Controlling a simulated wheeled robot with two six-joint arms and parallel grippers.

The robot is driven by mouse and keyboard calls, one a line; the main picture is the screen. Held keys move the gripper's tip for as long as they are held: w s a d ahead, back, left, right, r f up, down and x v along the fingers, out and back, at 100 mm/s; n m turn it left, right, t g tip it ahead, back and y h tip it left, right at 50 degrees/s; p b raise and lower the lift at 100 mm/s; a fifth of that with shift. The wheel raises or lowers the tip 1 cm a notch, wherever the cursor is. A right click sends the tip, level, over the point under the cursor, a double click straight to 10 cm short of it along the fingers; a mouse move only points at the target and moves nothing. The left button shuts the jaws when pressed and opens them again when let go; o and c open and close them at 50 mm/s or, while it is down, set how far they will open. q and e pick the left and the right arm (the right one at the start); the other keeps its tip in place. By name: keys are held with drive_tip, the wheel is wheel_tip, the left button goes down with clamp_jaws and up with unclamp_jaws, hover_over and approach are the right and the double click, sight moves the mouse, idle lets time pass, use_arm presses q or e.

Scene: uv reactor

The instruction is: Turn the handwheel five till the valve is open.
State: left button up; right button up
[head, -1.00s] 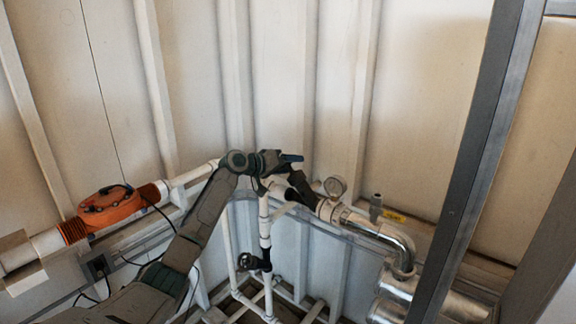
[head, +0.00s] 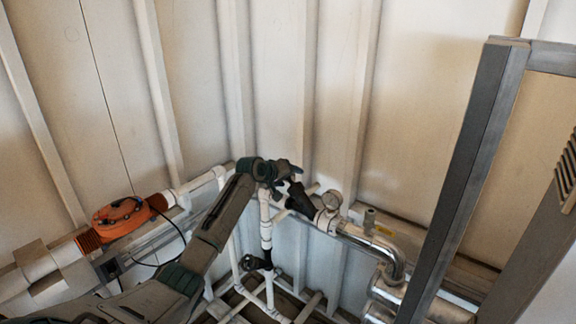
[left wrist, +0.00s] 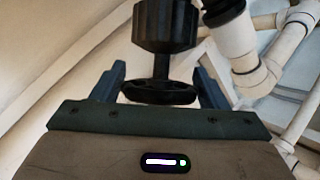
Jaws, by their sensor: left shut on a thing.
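The handwheel (left wrist: 160,92) is a dark wheel on a short stem below a dark ribbed valve body (left wrist: 165,25) in the left wrist view. My left gripper (left wrist: 161,88) is shut on it, with one blue finger on each side of the rim. In the head view my left gripper (head: 287,170) is at the upper end of a dark valve part (head: 300,202) on the white pipework. The wheel itself is mostly hidden there by the gripper. I cannot read the wheel's number or tell how far the valve is open. My right gripper is not in view.
A round gauge (head: 332,199) and a shiny bent pipe (head: 392,258) are right of the gripper. An orange device (head: 122,216) sits on the pipe at left. Another dark valve (head: 256,263) is lower down. A grey metal post (head: 465,165) stands at right.

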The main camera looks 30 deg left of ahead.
use_arm(q)
drive_tip(key=shift+r+n+g+y, duration=0.25)
drive_tip(key=shift+n+g+y, duration=0.05)
drive_tip(key=shift+a+f+n+g+y, duration=0.1)
drive_tip(key=shift+f+n+g+y, duration=0.1)
drive_tip(key=shift+n+g+y, duration=0.95)
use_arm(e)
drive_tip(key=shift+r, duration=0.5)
use_arm(q)
drive_tip(key=o, duration=0.6)
drive_tip(key=shift+g, duration=0.25)
drive_tip(key=shift+f, duration=0.1)
drive_tip(key=shift+s, duration=0.1)
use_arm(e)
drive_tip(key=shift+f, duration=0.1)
